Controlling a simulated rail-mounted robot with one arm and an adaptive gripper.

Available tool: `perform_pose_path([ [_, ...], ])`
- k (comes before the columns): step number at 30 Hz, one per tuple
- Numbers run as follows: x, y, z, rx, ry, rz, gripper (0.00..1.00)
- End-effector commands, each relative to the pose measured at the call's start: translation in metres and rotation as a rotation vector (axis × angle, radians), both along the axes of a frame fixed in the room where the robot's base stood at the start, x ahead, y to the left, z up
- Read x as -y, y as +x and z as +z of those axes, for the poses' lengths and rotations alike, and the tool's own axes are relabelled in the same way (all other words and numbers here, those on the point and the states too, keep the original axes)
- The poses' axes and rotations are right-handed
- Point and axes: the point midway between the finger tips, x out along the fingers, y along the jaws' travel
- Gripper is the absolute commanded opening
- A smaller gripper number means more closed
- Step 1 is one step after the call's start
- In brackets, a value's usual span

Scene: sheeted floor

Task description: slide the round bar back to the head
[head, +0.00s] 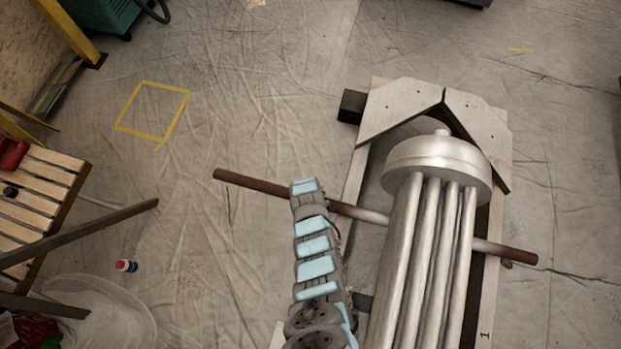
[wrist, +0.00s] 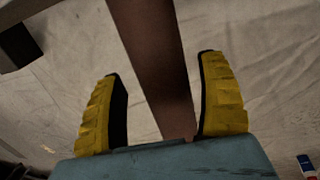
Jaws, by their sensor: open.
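The round bar (head: 250,183) lies crosswise under the bundle of metal tubes (head: 428,260), a short way from the domed metal head (head: 437,160). Its ends are brown and a stretch near the tubes is bare metal; its middle is hidden by the tubes. My gripper (head: 305,187) is over the bar's left part in the head view, where its fingers cannot be made out. In the wrist view, the yellow fingers of my gripper (wrist: 162,68) are open on either side of the brown bar (wrist: 150,50), with gaps showing at both sides.
A pale wooden frame (head: 405,108) surrounds the head and tubes. A slatted wooden bench (head: 40,190) and a dark beam (head: 90,233) are at the left. A small red-and-white bottle (head: 126,266) is on the floor. The sheeted floor around the yellow square (head: 152,110) is clear.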

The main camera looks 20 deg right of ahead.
Motion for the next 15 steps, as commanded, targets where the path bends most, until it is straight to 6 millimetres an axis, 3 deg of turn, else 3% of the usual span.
perform_pose_path([
  [15,-0.004,-0.004,0.032,0.004,-0.001,0.001,0.74],
])
